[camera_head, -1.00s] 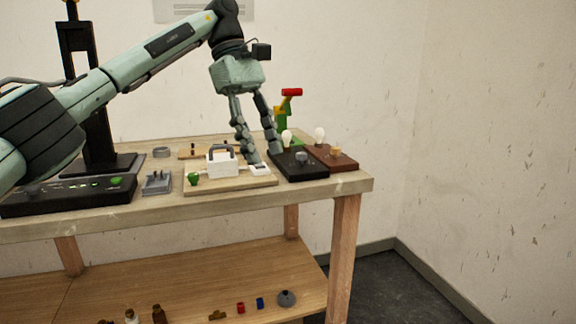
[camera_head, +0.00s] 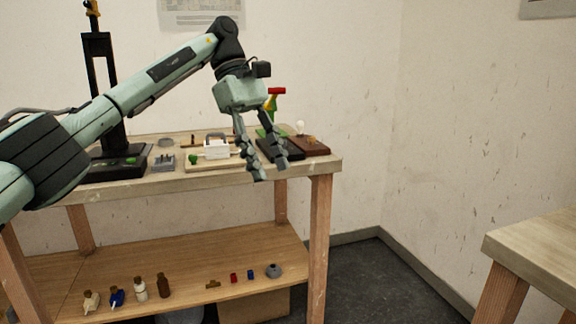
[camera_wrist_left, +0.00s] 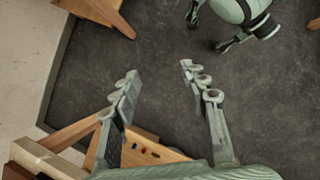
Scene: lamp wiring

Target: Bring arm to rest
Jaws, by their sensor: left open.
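My left arm reaches in from the left in the head view, and its gripper (camera_head: 272,160) hangs with fingers pointing down in front of the workbench's front edge. The fingers are spread and nothing is between them. In the left wrist view the gripper (camera_wrist_left: 158,82) is also open and empty, with dark floor beyond the fingertips. The workbench (camera_head: 325,164) stands behind the gripper, with a white box with a handle (camera_head: 216,151) on a board and a dark block (camera_head: 284,153) on it. My right gripper does not show in the head view.
A lower shelf (camera_head: 200,262) holds several small bottles and coloured parts. A second table (camera_head: 535,250) stands at the right. Dark floor (camera_head: 375,280) lies free between them.

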